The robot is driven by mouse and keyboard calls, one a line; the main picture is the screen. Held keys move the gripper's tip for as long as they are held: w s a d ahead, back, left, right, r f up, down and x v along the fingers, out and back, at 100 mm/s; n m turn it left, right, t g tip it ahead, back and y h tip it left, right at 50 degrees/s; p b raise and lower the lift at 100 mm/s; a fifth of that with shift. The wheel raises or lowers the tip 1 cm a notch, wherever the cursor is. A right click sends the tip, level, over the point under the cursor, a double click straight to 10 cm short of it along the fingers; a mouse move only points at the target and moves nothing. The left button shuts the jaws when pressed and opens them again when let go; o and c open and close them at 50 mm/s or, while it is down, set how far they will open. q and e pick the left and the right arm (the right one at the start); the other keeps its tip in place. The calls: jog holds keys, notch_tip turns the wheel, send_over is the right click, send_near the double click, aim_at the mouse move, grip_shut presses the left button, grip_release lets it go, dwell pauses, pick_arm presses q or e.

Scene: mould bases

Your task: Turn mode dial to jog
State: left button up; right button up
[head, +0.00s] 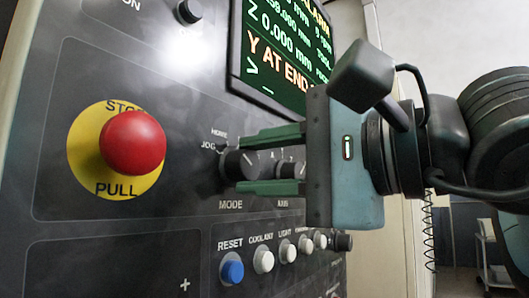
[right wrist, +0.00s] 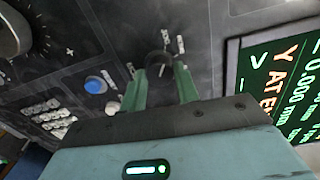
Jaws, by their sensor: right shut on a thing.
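The black mode dial (head: 237,165) sits on the dark control panel above the word MODE, with the labels JOG and HOME at its upper left. A pale line shows on its face; which label it points to is not clear. My right gripper (head: 243,164) reaches in from the right with one green finger above the dial and one below, shut on it. In the right wrist view the dial (right wrist: 158,62) shows between the tips of the green fingers (right wrist: 160,74). My left gripper is in neither view.
A red stop button (head: 132,143) on a yellow disc stands out left of the dial. The axis dial (head: 287,164) is partly hidden behind my fingers. A blue reset button (head: 232,268) and several white buttons sit below. A screen (head: 280,45) with green and orange text is above.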

jog(key=shift+n, duration=0.4)
jog(key=o, duration=1)
jog(key=shift+w, duration=0.1)
jog(key=shift+v, duration=3.95)
jog(key=shift+a+f, duration=0.1)
